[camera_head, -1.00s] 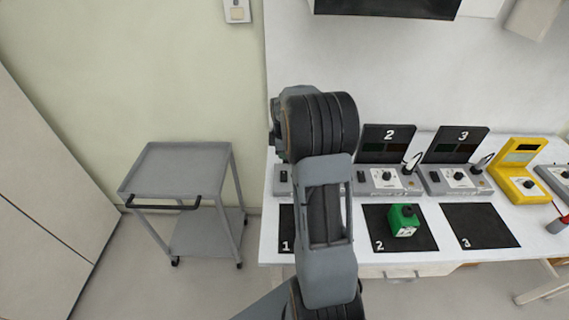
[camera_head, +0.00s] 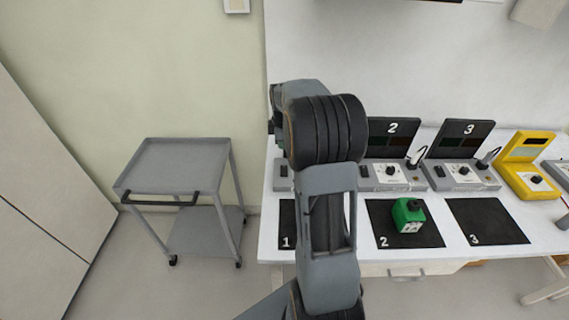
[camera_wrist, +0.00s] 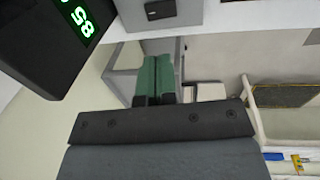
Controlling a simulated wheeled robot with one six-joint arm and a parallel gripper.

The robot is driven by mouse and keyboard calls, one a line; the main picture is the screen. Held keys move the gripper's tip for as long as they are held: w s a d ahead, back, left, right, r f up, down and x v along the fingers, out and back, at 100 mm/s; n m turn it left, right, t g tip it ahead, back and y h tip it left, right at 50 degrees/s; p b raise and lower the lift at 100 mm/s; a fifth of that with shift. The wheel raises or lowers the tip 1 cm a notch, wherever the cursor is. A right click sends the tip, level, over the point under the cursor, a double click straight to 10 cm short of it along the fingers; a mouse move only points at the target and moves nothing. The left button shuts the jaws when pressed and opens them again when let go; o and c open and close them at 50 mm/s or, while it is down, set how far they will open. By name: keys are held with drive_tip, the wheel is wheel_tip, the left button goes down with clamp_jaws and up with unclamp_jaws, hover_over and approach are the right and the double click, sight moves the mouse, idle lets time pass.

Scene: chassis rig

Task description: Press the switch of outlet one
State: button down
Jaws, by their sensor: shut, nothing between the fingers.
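The station on the left of the bench, by mat 1 (camera_head: 287,222), is mostly hidden behind my arm in the head view. A dark switch (camera_head: 283,171) shows at its left end. In the wrist view a grey box with a black switch (camera_wrist: 160,9) is at the top edge, and a black display with green lit digits (camera_wrist: 80,18) is at upper left. My gripper (camera_wrist: 158,58) shows in the wrist view with its green fingers together and empty. Its tips point towards the grey box and look apart from it. The gripper is hidden in the head view.
Stations 2 (camera_head: 390,175) and 3 (camera_head: 461,174) stand to the right, with a yellow device (camera_head: 529,180) beyond. A green block (camera_head: 408,214) sits on mat 2 (camera_head: 379,236).

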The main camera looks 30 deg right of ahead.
sight(284, 167)
drive_tip(key=r+b, duration=0.1)
drive_tip(key=b, duration=0.1)
drive_tip(key=r+b, duration=0.1)
drive_tip(key=b, duration=0.1)
drive_tip(key=shift+w+d, duration=0.2)
drive_tip(key=shift+w, duration=0.15)
drive_tip(key=shift+f, duration=0.15)
drive_tip(key=f, duration=0.4)
drive_tip(key=w+f, duration=0.1)
drive_tip(key=f, duration=0.4)
drive_tip(key=d+f, duration=0.1)
drive_tip(key=f, duration=0.3)
drive_tip(key=shift+w+f, duration=0.3)
drive_tip(key=shift+f, duration=0.05)
